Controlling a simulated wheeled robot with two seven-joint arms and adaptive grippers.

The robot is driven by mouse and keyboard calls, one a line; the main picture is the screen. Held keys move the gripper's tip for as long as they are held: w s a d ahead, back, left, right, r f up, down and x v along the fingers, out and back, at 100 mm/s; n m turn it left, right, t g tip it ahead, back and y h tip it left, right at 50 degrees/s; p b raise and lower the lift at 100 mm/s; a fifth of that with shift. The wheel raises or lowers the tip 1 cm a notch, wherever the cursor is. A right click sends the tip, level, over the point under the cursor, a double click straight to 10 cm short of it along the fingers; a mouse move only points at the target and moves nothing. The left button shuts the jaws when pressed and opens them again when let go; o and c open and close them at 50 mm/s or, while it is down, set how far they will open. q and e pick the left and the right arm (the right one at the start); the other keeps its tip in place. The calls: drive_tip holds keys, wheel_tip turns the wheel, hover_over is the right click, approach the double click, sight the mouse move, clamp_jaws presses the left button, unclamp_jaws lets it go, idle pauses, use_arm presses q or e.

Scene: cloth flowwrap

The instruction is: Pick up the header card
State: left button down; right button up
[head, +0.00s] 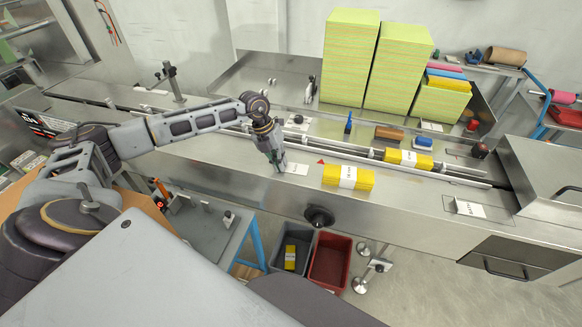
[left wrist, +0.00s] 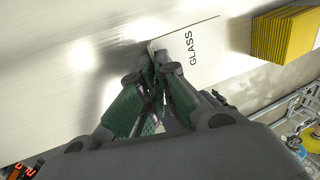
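The white header card (head: 297,168), printed GLASS, is on the steel deck just right of my left gripper (head: 279,170). In the left wrist view the card (left wrist: 200,45) extends up and right from the fingertips of my left gripper (left wrist: 160,65). The fingers are close together at the card's near left end, one overlapping the card, and look shut on its edge. The tips hide that end of the card. I cannot see it clearly lifted from the deck. My right gripper is not in view.
A yellow cloth stack with a white band (head: 347,177) lies right of the card. Another banded stack (head: 408,158) sits on the rail channel. Tall green-yellow stacks (head: 348,60) stand behind. A second white card (head: 470,208) lies further right. Grey (head: 291,240) and red (head: 330,262) bins stand below.

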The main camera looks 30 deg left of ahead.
use_arm(q)
wheel_tip(320, 180, up, 10)
drive_tip(key=b, duration=0.1)
drive_tip(key=shift+b, duration=0.4)
use_arm(e)
drive_tip(key=shift+a+f, duration=0.1)
drive_tip(key=shift+f, duration=0.85)
use_arm(q)
drive_tip(key=shift+f, duration=0.1)
